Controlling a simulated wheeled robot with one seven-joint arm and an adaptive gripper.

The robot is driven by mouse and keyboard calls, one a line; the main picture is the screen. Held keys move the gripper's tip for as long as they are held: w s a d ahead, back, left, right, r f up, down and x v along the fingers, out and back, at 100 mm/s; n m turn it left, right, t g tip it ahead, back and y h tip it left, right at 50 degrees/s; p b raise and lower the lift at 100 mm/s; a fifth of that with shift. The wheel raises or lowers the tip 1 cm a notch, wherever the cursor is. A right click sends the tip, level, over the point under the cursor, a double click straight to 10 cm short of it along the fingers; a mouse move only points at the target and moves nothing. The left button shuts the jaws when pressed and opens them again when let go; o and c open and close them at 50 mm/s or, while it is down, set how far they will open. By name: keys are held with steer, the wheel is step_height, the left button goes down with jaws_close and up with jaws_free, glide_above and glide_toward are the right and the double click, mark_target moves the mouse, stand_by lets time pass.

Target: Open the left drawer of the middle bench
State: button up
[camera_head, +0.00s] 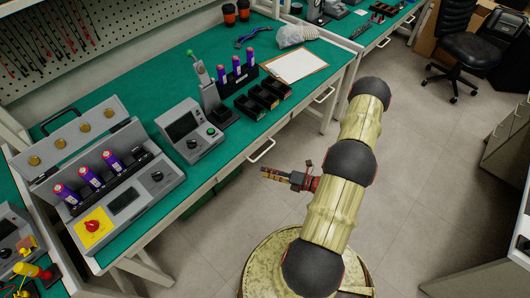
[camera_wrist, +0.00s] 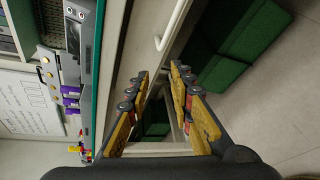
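The middle bench (camera_head: 222,90) has a green top and a pale front edge with two white bar handles. The left drawer handle (camera_head: 261,150) is on the front, and the drawer looks closed. The same bar handle (camera_wrist: 171,27) seems to show at the top of the wrist view, ahead of the fingertips. My gripper (camera_head: 265,173) is in front of the bench, just below that handle in the head view. In the wrist view my gripper (camera_wrist: 160,72) has its two fingers apart with nothing between them. It does not touch the handle.
The right drawer handle (camera_head: 324,95) is farther along the same front. Green boxes (camera_wrist: 235,45) stand under the bench. A grey device (camera_head: 190,130), black bins (camera_head: 263,97) and a clipboard (camera_head: 294,66) are on top. The floor to the right is clear up to an office chair (camera_head: 463,50).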

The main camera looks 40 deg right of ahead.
mark_target(265, 152)
steer(key=w+d+m+t+h, duration=0.1)
steer(key=w+d+m+h, duration=0.1)
steer(key=d+m+h, duration=0.35)
steer(key=shift+m+y, duration=0.65)
steer(key=shift+m, duration=0.1)
steer(key=shift+d+b+x, duration=0.3)
steer(key=shift+b+x, duration=0.1)
steer(key=shift+x, duration=0.85)
steer(key=shift+d+b+x, duration=0.25)
steer(key=shift+b+x, duration=0.15)
steer(key=shift+x, duration=0.85)
steer(key=shift+d+b+x, duration=0.3)
steer(key=shift+b+x, duration=0.1)
steer(key=shift+x, duration=0.9)
steer(key=shift+r, duration=0.1)
steer(key=shift+c, duration=1.1)
jaws_close()
